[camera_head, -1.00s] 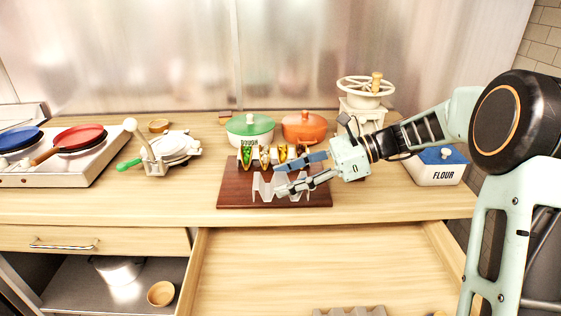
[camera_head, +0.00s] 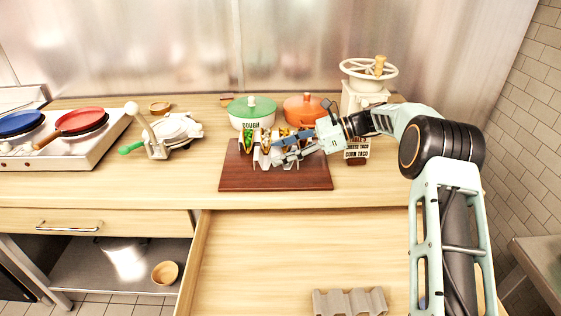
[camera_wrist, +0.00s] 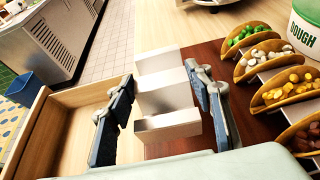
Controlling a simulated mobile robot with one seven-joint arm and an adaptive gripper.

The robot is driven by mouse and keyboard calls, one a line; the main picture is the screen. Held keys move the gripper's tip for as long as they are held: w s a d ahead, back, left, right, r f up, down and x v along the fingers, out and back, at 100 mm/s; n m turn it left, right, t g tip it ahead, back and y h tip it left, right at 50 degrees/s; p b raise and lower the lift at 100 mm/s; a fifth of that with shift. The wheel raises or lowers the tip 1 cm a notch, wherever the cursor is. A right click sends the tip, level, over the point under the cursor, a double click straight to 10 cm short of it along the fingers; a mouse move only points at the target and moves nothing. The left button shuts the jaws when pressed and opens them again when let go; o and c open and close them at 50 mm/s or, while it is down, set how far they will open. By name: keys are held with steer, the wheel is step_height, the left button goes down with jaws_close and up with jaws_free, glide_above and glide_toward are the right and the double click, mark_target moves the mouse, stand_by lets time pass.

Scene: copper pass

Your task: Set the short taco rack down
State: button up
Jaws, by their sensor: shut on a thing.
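The short taco rack, a pale zigzag metal piece, is in my gripper (camera_head: 283,152), and it fills the space between the fingers in the wrist view (camera_wrist: 165,92). My gripper (camera_wrist: 163,105) is shut on the rack, with one dark finger on each side. In the head view the rack (camera_head: 262,160) is over the dark wooden board (camera_head: 275,180), close in front of the filled tacos. Whether it touches the board cannot be told. My gripper hides part of the rack and the tacos.
A row of filled tacos (camera_wrist: 255,63) stands along the back of the board. Behind are a green dough pot (camera_head: 251,112) and an orange pot (camera_head: 306,109). The drawer (camera_head: 270,260) is open in front, with a grey wavy rack (camera_head: 349,302) inside. The board's front is bare.

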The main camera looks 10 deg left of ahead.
steer(key=shift+w+a+f, duration=0.3)
steer(key=shift+w+f, duration=0.35)
steer(key=shift+f, duration=1.65)
steer(key=shift+f, duration=0.2)
steer(key=o, duration=1.2)
steer(key=shift+o, duration=0.2)
steer(key=shift+r, duration=0.1)
